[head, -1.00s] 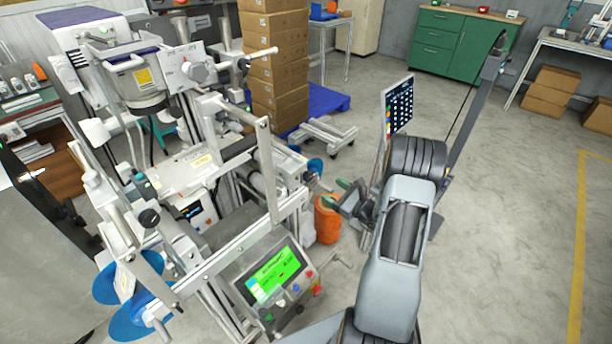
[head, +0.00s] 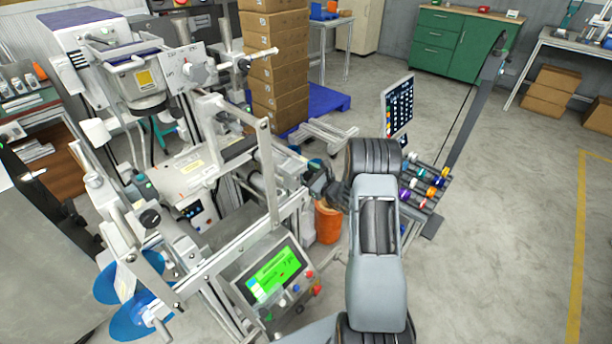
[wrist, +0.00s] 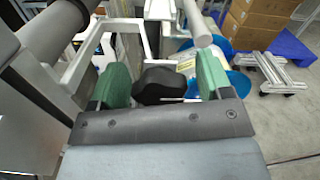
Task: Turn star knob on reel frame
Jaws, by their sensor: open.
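A black knob (wrist: 160,82), lobed in outline, lies between the two green finger pads in the wrist view. My gripper (wrist: 164,80) is open, with one pad to the left of the knob and one to the right. A gap shows on the left; whether the right pad touches the knob I cannot tell. In the head view my gripper (head: 318,178) is at the right end of the pale metal reel frame (head: 262,135), and the knob there is hidden behind it or too small to tell.
A control box with a green screen (head: 272,274) stands below the frame. An orange bin (head: 327,222) is on the floor under my gripper. Stacked cartons (head: 278,70) and a blue pallet (head: 325,99) are behind. Open floor lies to the right.

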